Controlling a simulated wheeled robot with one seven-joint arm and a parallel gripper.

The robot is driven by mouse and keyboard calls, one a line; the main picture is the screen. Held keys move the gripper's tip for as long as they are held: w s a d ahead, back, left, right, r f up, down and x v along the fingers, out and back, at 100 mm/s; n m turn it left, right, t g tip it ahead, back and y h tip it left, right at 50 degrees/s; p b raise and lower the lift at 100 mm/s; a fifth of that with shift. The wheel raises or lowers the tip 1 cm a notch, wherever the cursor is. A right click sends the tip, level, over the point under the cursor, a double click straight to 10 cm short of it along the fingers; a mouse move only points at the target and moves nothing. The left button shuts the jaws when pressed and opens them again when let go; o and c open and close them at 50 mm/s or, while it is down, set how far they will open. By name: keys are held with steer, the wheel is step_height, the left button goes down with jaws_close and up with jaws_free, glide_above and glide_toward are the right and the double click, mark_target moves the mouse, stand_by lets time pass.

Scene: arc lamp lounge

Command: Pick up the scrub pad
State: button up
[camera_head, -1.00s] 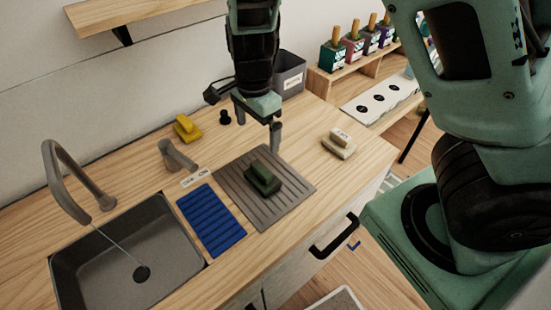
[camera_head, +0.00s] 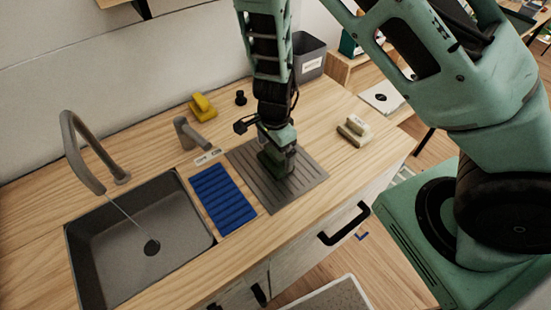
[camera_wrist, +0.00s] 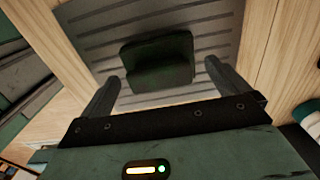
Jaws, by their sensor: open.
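The scrub pad, a dark green block with a raised part, lies on the grey ribbed drain mat (camera_head: 309,187). In the wrist view the pad (camera_wrist: 158,60) sits between and a little beyond the fingertips. In the head view the pad (camera_head: 271,163) is partly hidden by my gripper (camera_head: 278,165). My gripper, also in the wrist view (camera_wrist: 163,82), is open, pointing down over the mat with one finger on each side of the pad. I cannot tell whether either finger touches it.
A blue ribbed mat (camera_head: 222,199) and the sink (camera_head: 100,215) with running water lie to the left. A yellow block (camera_head: 203,107), a small black knob (camera_head: 240,98) and a grey bin (camera_head: 310,57) stand behind. A pale block (camera_head: 353,131) sits on the right.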

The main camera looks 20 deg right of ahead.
mark_target(275, 151)
step_height(275, 151, down, 3)
steer(key=shift+f, duration=0.15)
steer(key=shift+c, duration=0.3)
steer(key=c, duration=0.7)
